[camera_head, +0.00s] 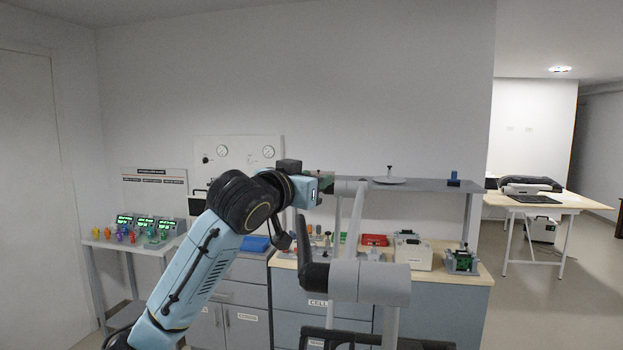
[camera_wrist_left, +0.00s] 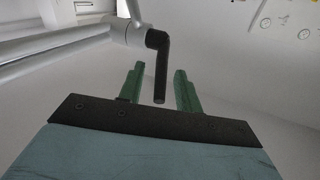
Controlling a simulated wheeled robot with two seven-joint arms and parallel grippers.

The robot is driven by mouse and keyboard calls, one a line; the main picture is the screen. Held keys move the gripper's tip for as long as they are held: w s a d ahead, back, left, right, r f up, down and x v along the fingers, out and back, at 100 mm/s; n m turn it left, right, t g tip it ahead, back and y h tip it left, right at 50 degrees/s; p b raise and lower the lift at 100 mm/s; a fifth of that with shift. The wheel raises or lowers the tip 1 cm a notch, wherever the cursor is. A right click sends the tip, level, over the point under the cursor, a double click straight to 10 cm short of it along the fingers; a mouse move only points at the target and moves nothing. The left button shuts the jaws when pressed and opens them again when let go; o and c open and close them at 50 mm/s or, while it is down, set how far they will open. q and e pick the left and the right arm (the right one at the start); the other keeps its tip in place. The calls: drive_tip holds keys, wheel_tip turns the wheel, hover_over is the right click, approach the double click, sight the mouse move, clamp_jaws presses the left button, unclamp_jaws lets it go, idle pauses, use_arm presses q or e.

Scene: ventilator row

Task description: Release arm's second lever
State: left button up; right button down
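A grey jointed support arm stands in front of me in the head view, with an upper joint (camera_head: 350,187) and a lower joint (camera_head: 370,283). A black lever (camera_head: 314,265) sits on the left end of the lower joint. In the left wrist view, a bent black lever (camera_wrist_left: 161,68) extends from a grey joint (camera_wrist_left: 126,30). My left gripper (camera_wrist_left: 157,80) is open, with its green fingers on either side of that lever and visible gaps. In the head view, my left gripper (camera_head: 326,184) is beside the upper joint, where the lever is hard to make out. My right gripper is out of view.
Behind the support arm is a counter (camera_head: 450,275) with a grey shelf (camera_head: 425,184) above it. A white box (camera_head: 412,254) and a green device (camera_head: 461,261) stand on the counter. A side table with several monitors (camera_head: 145,224) is at left. A desk (camera_head: 560,201) stands far right.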

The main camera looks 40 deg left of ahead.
use_arm(q)
clamp_jaws()
drive_tip(key=shift+s+d+f+t+b, duration=0.15)
drive_tip(key=shift+f+t+b, duration=0.4)
drive_tip(key=shift+b, duration=0.65)
drive_tip(key=shift+m+t+b, duration=0.35)
drive_tip(key=shift+m+b, duration=0.05)
drive_tip(key=shift+b, duration=0.15)
drive_tip(key=shift+r, duration=0.1)
unclamp_jaws()
drive_tip(key=shift+s, duration=0.1)
